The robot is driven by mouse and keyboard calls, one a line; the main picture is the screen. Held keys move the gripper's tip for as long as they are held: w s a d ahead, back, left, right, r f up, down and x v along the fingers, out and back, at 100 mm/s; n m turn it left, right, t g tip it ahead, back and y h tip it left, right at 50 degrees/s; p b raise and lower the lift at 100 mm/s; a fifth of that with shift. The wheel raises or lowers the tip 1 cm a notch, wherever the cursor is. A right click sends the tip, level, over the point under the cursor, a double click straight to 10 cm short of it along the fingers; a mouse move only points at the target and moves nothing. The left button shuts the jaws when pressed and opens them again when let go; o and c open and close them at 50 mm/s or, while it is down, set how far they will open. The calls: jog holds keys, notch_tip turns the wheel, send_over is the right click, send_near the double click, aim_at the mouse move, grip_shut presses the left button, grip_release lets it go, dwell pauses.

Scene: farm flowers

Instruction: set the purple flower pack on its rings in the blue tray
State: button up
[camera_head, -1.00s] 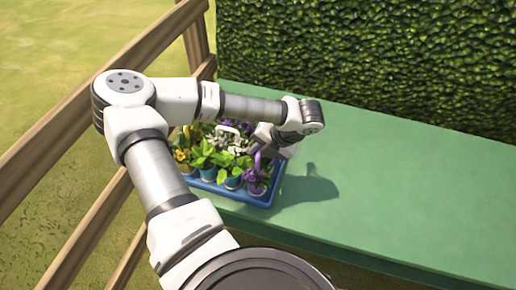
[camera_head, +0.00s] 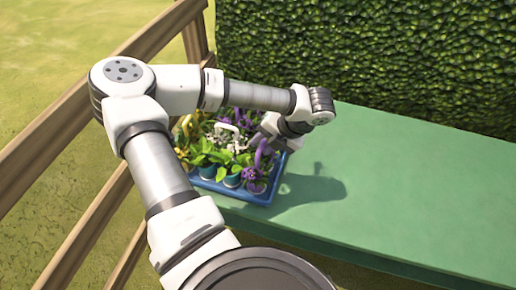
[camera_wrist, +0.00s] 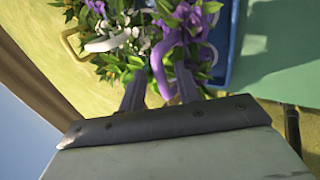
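The purple flower pack (camera_head: 256,184) stands in the front right corner of the blue tray (camera_head: 262,201), its purple handle arching above the leaves. The handle (camera_wrist: 157,70) also shows in the wrist view, with purple blossoms beside it. My gripper (camera_wrist: 160,85) is over the pack, its two dark fingers spread on either side of the handle, with gaps visible between. In the head view my wrist hides part of the tray's right side and the fingertips. The rings under the pack are hidden, so its exact seating cannot be told.
Other packs with white (camera_head: 232,140) and yellow flowers fill the tray to the left and behind. The green table (camera_head: 400,190) is clear to the right. A hedge (camera_head: 370,60) stands behind and a wooden fence (camera_head: 70,120) runs at left.

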jog(key=b+v, duration=0.2)
jog(key=v, duration=0.7)
